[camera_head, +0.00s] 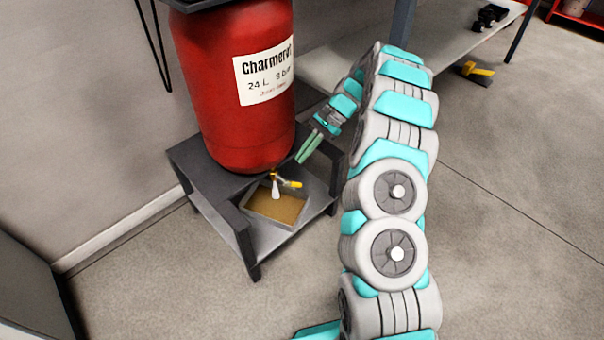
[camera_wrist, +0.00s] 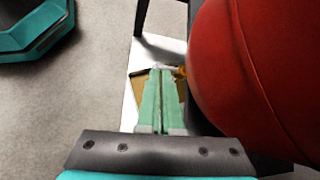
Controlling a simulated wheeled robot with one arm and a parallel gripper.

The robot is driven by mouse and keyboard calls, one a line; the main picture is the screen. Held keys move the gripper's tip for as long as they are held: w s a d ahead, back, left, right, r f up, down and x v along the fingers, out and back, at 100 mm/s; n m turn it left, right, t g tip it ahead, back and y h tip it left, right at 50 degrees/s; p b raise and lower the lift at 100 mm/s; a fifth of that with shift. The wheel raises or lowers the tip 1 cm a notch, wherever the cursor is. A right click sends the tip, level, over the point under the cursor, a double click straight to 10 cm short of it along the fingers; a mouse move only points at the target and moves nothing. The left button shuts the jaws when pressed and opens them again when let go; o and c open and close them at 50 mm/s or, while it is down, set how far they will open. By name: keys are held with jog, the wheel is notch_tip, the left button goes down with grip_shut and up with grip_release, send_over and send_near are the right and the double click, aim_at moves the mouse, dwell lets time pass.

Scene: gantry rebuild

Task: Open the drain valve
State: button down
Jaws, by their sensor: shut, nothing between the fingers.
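The drain valve (camera_head: 287,183) is under the red tank, with a yellow lever and a pale spout pointing down. The red tank (camera_head: 225,80) stands upright on a dark stand; it also fills the right of the wrist view (camera_wrist: 265,70). My gripper (camera_head: 303,156) is shut and empty, above and to the right of the valve and apart from it in the head view. In the wrist view my gripper's green fingers (camera_wrist: 160,72) lie together. A small orange-yellow part (camera_wrist: 180,71), probably the valve, shows just right of the fingertips, partly hidden by them.
A tray (camera_head: 254,192) with a brown bottom sits on the stand's lower shelf (camera_head: 273,240) below the spout. Stand legs and frame (camera_head: 240,228) surround it. A bench (camera_head: 455,30) stands behind my arm. A yellow-handled item (camera_head: 478,70) lies on the floor. The floor in front is clear.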

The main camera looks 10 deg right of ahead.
jog(key=s+a+r+n+h, duration=0.2)
jog(key=s+a+r+n, duration=0.2)
jog(key=s+r, duration=0.55)
jog(key=s+a+r+n+h, duration=0.3)
jog(key=s+r, duration=0.4)
jog(key=s, duration=0.6)
jog(key=s+d+n+h+b, duration=0.1)
jog(key=s+d+n+h, duration=0.15)
jog(key=s, duration=0.85)
jog(key=w+d+f+m+t+b, duration=0.1)
jog(key=w+d+f+m+b, duration=0.25)
jog(key=w, duration=0.75)
jog(key=w+d+f+m+t+b, duration=0.1)
jog(key=w+f+m+t+b, duration=0.15)
jog(key=w+f+m, duration=0.6)
jog(key=w+d+f+t+b, duration=0.1)
jog(key=w+d+f+b, duration=0.2)
jog(key=w, duration=1.1)
jog(key=b, duration=0.3)
send_near(293, 184)
jog(key=w+d+f, duration=0.3)
jog(key=d+f, duration=0.1)
jog(key=f, duration=0.1)
jog(key=shift+s+a+f, duration=0.1)
jog(key=shift+a+f, duration=0.5)
jog(key=shift+f, duration=0.2)
jog(key=shift+a+f, duration=0.6)
jog(key=shift+f, duration=0.15)
